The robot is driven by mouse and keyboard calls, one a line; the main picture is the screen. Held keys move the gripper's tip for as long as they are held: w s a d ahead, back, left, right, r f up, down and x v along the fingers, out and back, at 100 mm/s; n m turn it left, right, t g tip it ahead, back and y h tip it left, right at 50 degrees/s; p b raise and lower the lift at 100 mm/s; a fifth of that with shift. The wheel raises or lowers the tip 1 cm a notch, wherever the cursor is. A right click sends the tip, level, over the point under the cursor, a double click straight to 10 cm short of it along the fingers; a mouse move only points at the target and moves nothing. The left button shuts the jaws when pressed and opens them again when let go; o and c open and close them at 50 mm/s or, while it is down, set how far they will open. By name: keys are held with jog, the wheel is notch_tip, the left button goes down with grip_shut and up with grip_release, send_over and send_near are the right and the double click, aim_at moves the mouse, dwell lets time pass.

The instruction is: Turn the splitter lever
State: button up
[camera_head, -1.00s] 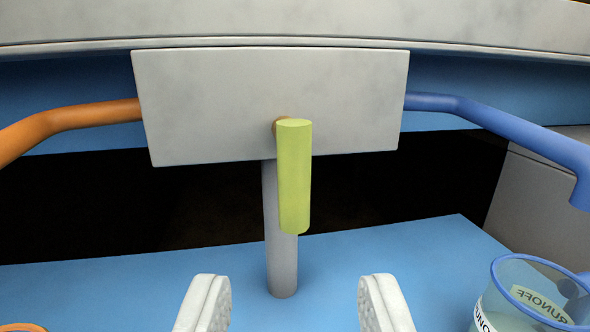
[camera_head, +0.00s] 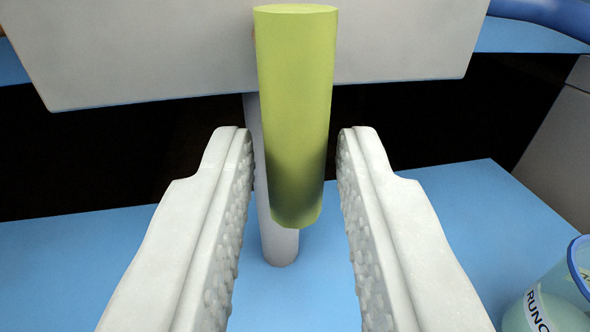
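The splitter lever (camera_head: 296,110) is a yellow-green cylinder that hangs down in front of a grey box (camera_head: 150,50). It stands near the middle of the view, almost upright. My gripper (camera_head: 297,150) is open, with one pale, ridged finger on each side of the lever's lower part. A narrow gap shows between the lever and each finger, so I see no contact. The lever's joint with the box is mostly hidden behind the lever.
A grey post (camera_head: 278,240) stands behind the lever, on a blue surface (camera_head: 90,260). A clear cup with a blue rim and a runoff label (camera_head: 550,305) stands at the lower right. A blue pipe (camera_head: 545,15) shows at the upper right.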

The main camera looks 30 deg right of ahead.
grip_shut()
jog(key=n, duration=0.3)
jog(key=shift+s+d, duration=0.15)
jog(key=shift+d, duration=0.25)
jog(key=shift+s+d+r+n+t, duration=0.15)
jog(key=shift+n+t, duration=0.1)
jog(key=shift+n, duration=0.45)
jog(key=shift+w+d+f+n+t, duration=0.1)
jog(key=shift+n+t, duration=0.1)
jog(key=shift+n, duration=0.5)
jog(key=shift+s+d+r+n+t, duration=0.15)
jog(key=shift+n+t, duration=0.1)
jog(key=shift+n, duration=0.45)
jog(key=shift+o, duration=2.2)
grip_release()
